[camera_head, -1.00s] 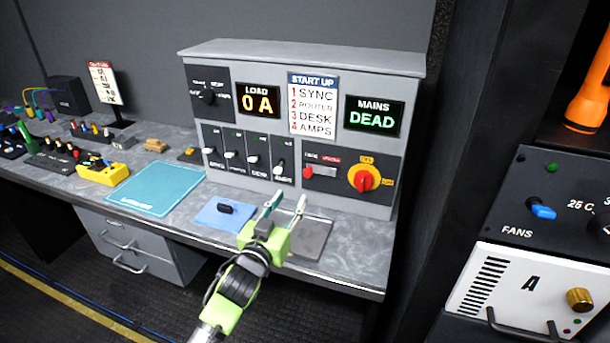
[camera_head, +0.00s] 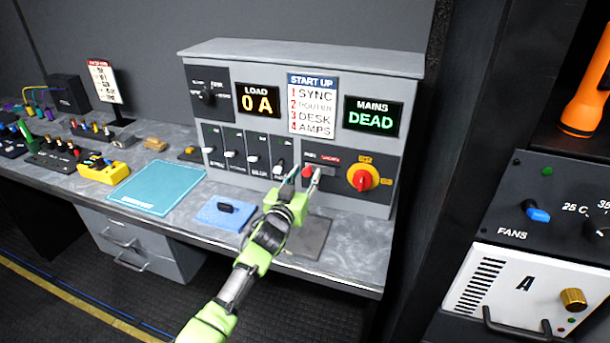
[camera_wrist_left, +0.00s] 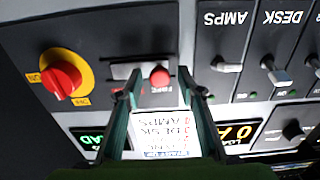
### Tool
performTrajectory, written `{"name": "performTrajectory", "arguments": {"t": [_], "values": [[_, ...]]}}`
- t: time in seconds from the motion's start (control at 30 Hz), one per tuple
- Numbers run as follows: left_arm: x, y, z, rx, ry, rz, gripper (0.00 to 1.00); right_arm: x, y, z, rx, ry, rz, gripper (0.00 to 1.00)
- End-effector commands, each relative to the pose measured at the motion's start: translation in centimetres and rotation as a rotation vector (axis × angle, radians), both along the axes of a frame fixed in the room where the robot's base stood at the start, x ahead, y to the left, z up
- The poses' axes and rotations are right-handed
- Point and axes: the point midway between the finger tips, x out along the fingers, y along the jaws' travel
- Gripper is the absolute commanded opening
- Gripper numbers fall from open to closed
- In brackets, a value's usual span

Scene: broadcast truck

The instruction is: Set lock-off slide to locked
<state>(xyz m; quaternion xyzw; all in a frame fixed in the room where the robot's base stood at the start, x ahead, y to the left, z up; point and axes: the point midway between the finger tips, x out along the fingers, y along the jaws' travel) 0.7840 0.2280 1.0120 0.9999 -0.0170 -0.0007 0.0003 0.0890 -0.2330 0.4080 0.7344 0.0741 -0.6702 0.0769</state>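The lock-off slide is a red knob (camera_head: 307,171) at the left end of a short slot on the dark lower-right panel of the grey cabinet. Above it are a white label at the left and a red label at the right. My left gripper (camera_head: 304,182) is open in front of the slide. The pale slot plate (camera_wrist_left: 122,71) shows left of the knob. My right gripper is not in view.
A red and yellow rotary switch (camera_head: 361,179) is right of the slide. Several lever switches (camera_head: 253,157) are at its left. The desk holds a blue pad (camera_head: 222,213) with a dark piece, a dark plate (camera_head: 312,238) and a teal mat (camera_head: 158,188).

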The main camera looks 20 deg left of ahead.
Motion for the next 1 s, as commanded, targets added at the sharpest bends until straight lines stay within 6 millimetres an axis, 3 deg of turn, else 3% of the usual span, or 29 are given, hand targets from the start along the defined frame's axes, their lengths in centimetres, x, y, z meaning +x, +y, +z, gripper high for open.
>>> {"name": "performTrajectory", "arguments": {"t": [0.27, 0.4, 0.57, 0.83, 1.0], "values": [[0.1, 0.0, 0.0, 0.000, -0.001, 0.000, 0.35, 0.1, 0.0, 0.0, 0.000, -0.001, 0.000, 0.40], [0.1, 0.0, 0.0, 0.000, -0.001, 0.000, 0.00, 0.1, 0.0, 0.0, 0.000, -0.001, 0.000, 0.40], [0.1, -0.1, 0.0, 0.000, -0.001, 0.000, 0.00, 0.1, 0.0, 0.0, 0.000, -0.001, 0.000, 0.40], [0.0, -3.9, -0.2, -0.005, -0.003, -0.003, 0.00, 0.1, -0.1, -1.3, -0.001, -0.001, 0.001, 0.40], [-0.1, -5.0, 0.0, 0.000, -0.001, -0.001, 0.00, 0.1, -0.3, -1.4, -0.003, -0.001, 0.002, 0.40]]}}
